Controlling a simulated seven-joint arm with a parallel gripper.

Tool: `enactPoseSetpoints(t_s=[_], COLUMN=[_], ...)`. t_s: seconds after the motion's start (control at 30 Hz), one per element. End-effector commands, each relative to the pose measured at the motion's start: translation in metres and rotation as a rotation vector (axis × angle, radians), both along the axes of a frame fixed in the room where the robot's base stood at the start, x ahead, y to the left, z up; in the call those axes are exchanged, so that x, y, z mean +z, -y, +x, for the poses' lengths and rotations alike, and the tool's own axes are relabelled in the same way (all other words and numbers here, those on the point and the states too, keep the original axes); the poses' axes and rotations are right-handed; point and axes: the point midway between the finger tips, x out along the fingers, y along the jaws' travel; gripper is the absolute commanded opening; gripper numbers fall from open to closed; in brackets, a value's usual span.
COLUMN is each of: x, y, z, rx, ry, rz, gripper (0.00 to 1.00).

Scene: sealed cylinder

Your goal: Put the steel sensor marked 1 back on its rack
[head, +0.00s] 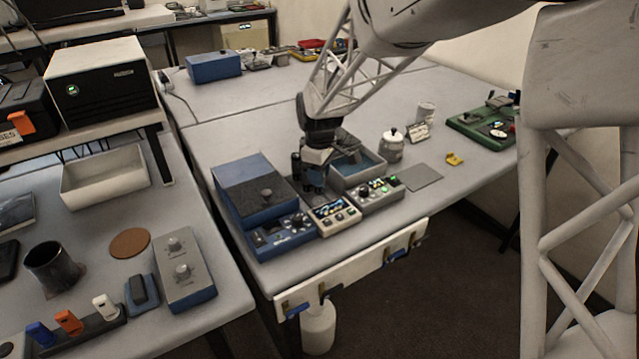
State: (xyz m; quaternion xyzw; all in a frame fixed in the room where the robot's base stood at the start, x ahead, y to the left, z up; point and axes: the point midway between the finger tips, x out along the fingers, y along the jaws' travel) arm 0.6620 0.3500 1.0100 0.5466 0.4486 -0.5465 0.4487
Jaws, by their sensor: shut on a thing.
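My gripper (316,184) is dark and points down over the middle of the right-hand bench. It is just left of an open grey-blue tank (372,172) and behind a small cream instrument (335,214). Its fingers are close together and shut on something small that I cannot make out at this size. I cannot read a mark 1 on anything, and I cannot pick out the steel sensor. I cannot tell for sure which thing is its rack.
A blue bath unit (248,190) stands close left of my gripper, and a grey box with green lights (378,193) to its right. A lidded grey pot (391,147) and a flat grey plate (421,177) lie further right.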

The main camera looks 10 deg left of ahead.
Motion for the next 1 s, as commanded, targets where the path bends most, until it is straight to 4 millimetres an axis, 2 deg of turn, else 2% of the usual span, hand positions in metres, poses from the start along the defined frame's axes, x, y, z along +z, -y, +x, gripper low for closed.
enactPoseSetpoints(t_s=[0.23, 0.6, 1.0], x=[-0.003, -0.034, -0.037], y=[0.0, 0.0, 0.0], z=[0.0, 0.0, 0.0], rx=[0.0, 0.0, 0.0], ry=[0.0, -0.001, 0.0], rz=[0.0, -0.001, 0.0], gripper=[0.06, 0.06, 0.06])
